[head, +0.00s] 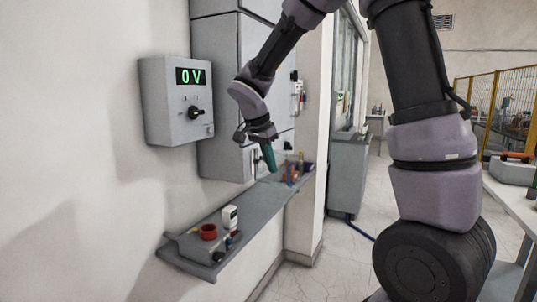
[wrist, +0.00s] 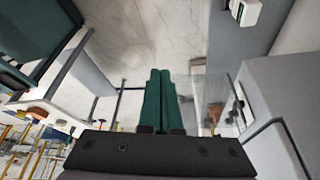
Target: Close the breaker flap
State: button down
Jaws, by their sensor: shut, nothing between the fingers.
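My gripper (head: 272,168) hangs in front of the tall grey cabinet (head: 215,100) in the head view, green fingers pointing down toward the wall shelf. In the wrist view my gripper (wrist: 160,72) has both green fingers pressed together with nothing between them. A grey cabinet body (wrist: 275,85) stands to the right of the fingers there. A pale, see-through patch lies just right of the fingertips; I cannot tell whether it is the breaker flap. I cannot pick out the flap in the head view, where my arm covers part of the cabinet front.
A control box (head: 178,100) reading "0 V" hangs left of the cabinet. The floor to the right is partly open.

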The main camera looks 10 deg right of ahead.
aim_at(299, 165)
jog(key=shift+w+d+f, duration=0.85)
jog(key=shift+d+f, duration=0.05)
jog(key=shift+d, duration=0.2)
jog(key=shift+w+d+f, duration=0.8)
jog(key=shift+d+f, duration=0.1)
jog(key=shift+d, duration=0.2)
jog(key=shift+d, duration=0.1)
jog(key=shift+w+d+n, duration=0.4)
jog(key=shift+d+n, duration=0.1)
jog(key=shift+d, duration=0.25)
jog(key=w+d+n, duration=0.2)
jog(key=w+d+n+t+y, duration=0.1)
jog(key=w+d+n, duration=0.1)
jog(key=shift+d, duration=0.4)
jog(key=w+n+y, duration=0.5)
jog(key=w+n, duration=0.8)
jog(key=w, duration=0.6)
jog(key=shift+w+d, duration=0.3)
jog(key=shift+d, duration=0.15)
